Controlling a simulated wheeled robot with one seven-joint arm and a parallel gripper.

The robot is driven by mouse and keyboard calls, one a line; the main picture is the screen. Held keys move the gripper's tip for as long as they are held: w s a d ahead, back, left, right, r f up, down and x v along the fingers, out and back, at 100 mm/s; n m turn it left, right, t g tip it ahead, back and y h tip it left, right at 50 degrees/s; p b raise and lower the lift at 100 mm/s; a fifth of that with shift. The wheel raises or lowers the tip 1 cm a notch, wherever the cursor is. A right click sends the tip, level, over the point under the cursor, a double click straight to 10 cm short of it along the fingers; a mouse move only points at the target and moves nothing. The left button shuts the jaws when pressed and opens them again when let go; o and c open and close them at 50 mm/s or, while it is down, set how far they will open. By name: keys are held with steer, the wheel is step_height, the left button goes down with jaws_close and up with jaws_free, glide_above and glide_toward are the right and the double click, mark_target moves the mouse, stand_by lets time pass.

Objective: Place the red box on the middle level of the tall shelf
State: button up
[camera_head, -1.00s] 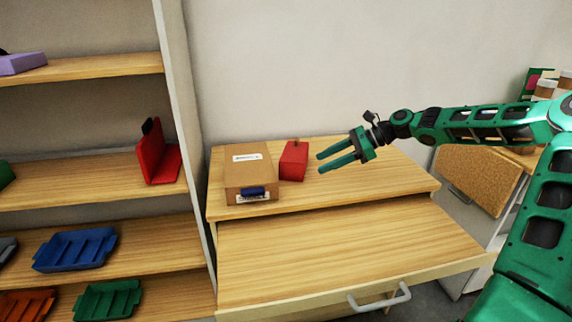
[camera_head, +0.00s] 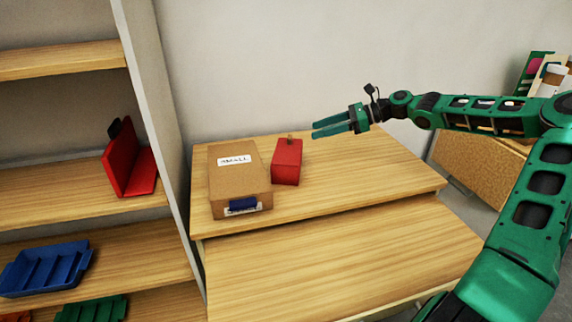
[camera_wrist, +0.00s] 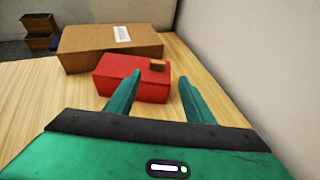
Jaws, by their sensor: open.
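The red box (camera_head: 286,163), with a small brown piece on top, stands on the upper level of the wooden desk (camera_head: 365,170), right of a cardboard box. My gripper (camera_head: 314,130) is open and empty, just right of and above the red box in the head view. In the wrist view the red box (camera_wrist: 135,78) lies ahead of my open fingers (camera_wrist: 158,78); the left fingertip overlaps its front face. I cannot tell whether they touch. The tall shelf (camera_head: 70,190) stands at the left; its full height is out of view.
The cardboard box (camera_head: 235,178) stands close beside the red box. The shelf holds a red L-shaped holder (camera_head: 130,165), a blue tray (camera_head: 45,268) and a green tray (camera_head: 92,309). A wall rises behind the desk. The desk's right side is clear.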

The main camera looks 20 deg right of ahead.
mark_target(297, 143)
steer(key=x, duration=0.8)
steer(key=shift+s+a+f, duration=0.1)
steer(key=shift+a, duration=0.25)
jaws_close()
